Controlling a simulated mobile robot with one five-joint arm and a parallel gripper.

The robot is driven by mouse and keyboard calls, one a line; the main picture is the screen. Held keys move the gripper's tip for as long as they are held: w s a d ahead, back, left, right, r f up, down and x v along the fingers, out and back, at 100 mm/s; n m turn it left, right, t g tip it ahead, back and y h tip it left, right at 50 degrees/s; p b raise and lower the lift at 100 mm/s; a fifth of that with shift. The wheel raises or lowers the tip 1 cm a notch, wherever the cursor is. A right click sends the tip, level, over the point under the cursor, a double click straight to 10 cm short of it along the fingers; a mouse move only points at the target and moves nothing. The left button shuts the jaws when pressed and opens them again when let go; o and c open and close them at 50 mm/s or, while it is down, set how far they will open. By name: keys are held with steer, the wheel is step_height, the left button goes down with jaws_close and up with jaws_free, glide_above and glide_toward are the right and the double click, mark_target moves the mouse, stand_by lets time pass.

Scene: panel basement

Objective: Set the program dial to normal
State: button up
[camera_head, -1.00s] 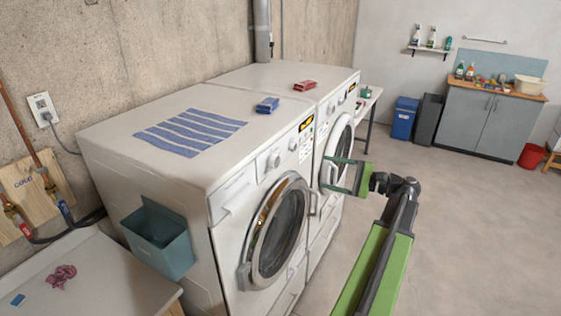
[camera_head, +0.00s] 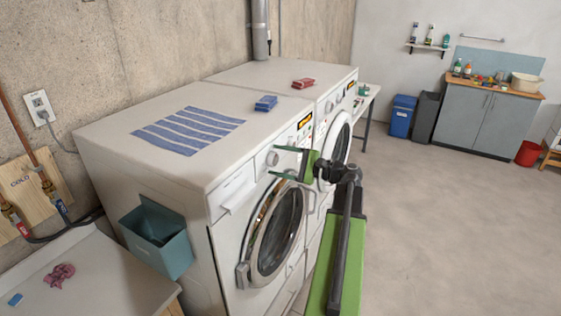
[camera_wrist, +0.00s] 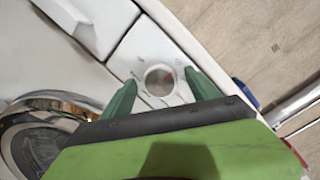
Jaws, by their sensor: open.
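The program dial (camera_head: 272,158) is a round white knob on the front panel of the nearer white washing machine (camera_head: 222,215). I cannot tell the depth between fingertips and panel. The dial's labels are not readable.
The machine's round door (camera_head: 277,232) is below my gripper. A second white machine (camera_head: 290,75) stands beyond it. A striped cloth (camera_head: 188,130), a blue item (camera_head: 265,103) and a red item (camera_head: 303,83) lie on top. The floor (camera_head: 440,220) at right is clear.

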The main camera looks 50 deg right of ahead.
steer(key=c, duration=1.4)
steer(key=shift+o, duration=0.2)
steer(key=shift+m, duration=0.3)
steer(key=m+b, duration=0.1)
steer(key=m, duration=0.3)
steer(key=shift+f+t+b, duration=0.15)
steer(key=shift+t+b, duration=0.15)
steer(key=shift+m+t+b, duration=0.4)
steer(key=shift+m+b, duration=0.05)
steer(key=shift+m, duration=1.75)
steer(key=o, duration=1.4)
steer(key=shift+d, duration=0.1)
steer(key=shift+c, duration=0.2)
